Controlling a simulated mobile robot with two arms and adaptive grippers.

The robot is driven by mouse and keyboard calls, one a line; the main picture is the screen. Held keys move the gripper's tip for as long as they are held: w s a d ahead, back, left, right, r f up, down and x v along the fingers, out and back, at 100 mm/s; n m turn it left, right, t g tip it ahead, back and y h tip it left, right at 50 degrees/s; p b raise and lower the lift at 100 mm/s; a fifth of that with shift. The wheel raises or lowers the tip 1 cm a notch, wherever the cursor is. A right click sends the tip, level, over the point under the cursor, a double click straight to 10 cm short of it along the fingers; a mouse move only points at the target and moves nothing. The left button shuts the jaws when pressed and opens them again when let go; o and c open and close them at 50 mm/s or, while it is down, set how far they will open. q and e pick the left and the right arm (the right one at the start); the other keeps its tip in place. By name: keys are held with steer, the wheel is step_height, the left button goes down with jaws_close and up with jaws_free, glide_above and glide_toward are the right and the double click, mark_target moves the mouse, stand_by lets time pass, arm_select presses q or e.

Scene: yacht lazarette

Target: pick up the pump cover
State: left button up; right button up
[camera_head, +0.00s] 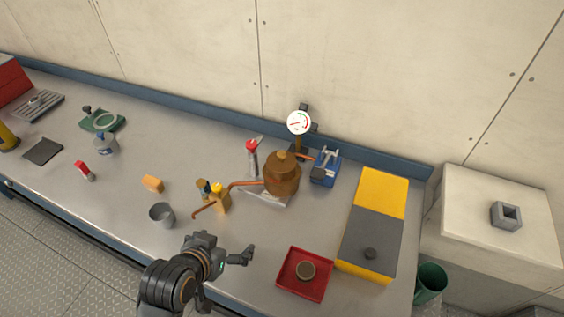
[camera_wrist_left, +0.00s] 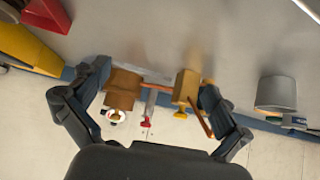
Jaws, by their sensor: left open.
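I cannot tell for certain which thing is the pump cover. A copper pot-like body (camera_head: 283,177) with a long pipe stands further back; it also shows in the left wrist view (camera_wrist_left: 122,90). My left gripper (camera_head: 232,254) is open and empty above the bench front, left of the red tray. In the left wrist view its spread fingers (camera_wrist_left: 154,86) frame the copper body and a brass block (camera_wrist_left: 186,87). My right gripper is out of view.
A grey cup (camera_head: 162,215) and an orange block (camera_head: 152,184) lie left of the gripper. A yellow and grey box (camera_head: 372,225) stands right of the tray. A gauge (camera_head: 299,122) and a blue device (camera_head: 326,168) stand behind. Bare bench lies around the gripper.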

mark_target(277, 170)
arm_select(q)
steer(key=w+d+r+m+t+h, duration=0.15)
steer(key=w+d+r+t, duration=0.25)
steer(key=w+d+r, duration=0.4)
steer(key=shift+n+h, duration=0.25)
steer(key=shift+h, duration=0.1)
steer(key=x, duration=0.5)
steer(key=a+p+x, duration=0.1)
steer(key=x, duration=0.2)
steer(key=shift+w+a+f, duration=0.1)
steer(key=shift+w, duration=0.15)
steer(key=shift+w+d+f, duration=0.2)
steer(key=shift+w, duration=0.2)
steer(key=shift+w+d, duration=0.1)
steer(key=shift+w, duration=0.1)
steer(key=shift+p+x, duration=0.7)
steer(key=shift+x, duration=1.6)
steer(key=shift+d, duration=0.2)
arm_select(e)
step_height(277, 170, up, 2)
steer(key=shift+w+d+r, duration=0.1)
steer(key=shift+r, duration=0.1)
arm_select(q)
steer(key=shift+s, duration=0.1)
steer(key=c, duration=1.4)
